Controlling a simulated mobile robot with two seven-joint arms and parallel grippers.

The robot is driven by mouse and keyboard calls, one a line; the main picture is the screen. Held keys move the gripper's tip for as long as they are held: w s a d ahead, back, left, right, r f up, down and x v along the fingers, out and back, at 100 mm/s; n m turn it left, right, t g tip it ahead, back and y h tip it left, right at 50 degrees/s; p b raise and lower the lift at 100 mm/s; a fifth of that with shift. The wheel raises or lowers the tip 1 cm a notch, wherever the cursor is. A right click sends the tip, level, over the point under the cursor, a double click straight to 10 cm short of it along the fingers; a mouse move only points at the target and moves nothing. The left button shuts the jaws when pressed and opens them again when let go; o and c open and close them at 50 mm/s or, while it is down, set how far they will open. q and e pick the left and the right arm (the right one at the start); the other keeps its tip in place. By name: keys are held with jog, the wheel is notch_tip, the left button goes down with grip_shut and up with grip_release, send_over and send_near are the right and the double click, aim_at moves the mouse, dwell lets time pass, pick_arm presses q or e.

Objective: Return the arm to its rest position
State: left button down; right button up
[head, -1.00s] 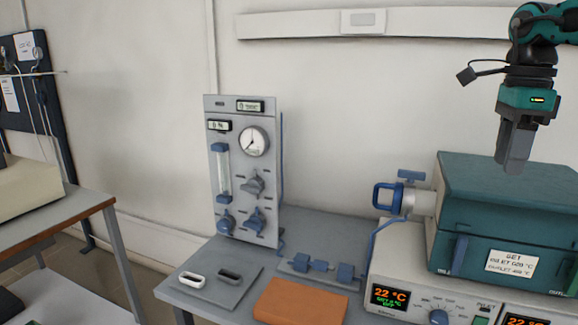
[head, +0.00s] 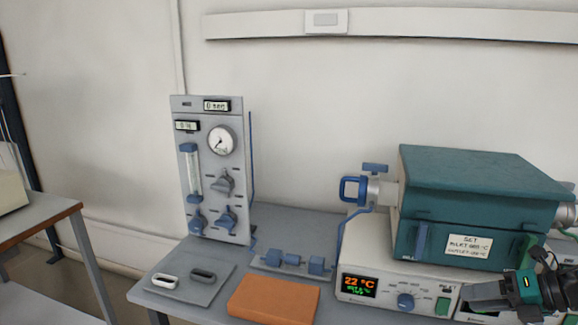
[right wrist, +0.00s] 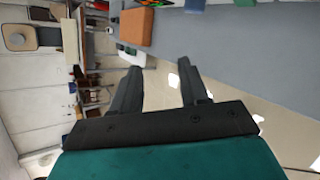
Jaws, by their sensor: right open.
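My right gripper (head: 482,303) is at the lower right of the head view, in front of the furnace's control base. It also shows in the right wrist view (right wrist: 160,85), where its two dark fingers stand apart with nothing between them. It is open and empty. Its arm is mostly cut off by the right edge of the head view. My left gripper is in neither view now.
A teal furnace (head: 470,195) stands on a control base (head: 385,270) on the grey bench (head: 310,228). A gas panel (head: 213,170), an orange block (head: 273,299) and a grey plate (head: 205,288) are to its left. Another table (head: 45,215) stands far left.

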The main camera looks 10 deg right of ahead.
jog(key=s+a+f+m+t+h, duration=0.2)
jog(key=s+a+f+m, duration=0.2)
jog(key=a+f+m, duration=0.35)
jog(key=s+a+f+m+t+h, duration=0.25)
jog(key=s+a+f+m, duration=0.2)
jog(key=f+m, duration=0.45)
jog(key=s+a+f+m+g, duration=0.1)
jog(key=a+m, duration=0.5)
jog(key=a, duration=0.2)
jog(key=s+a+f+m+g+h, duration=0.1)
jog(key=a+m, duration=0.6)
jog(key=a, duration=0.2)
jog(key=shift+s+a+f, duration=0.15)
jog(key=shift+s, duration=0.15)
jog(key=shift+o, duration=0.3)
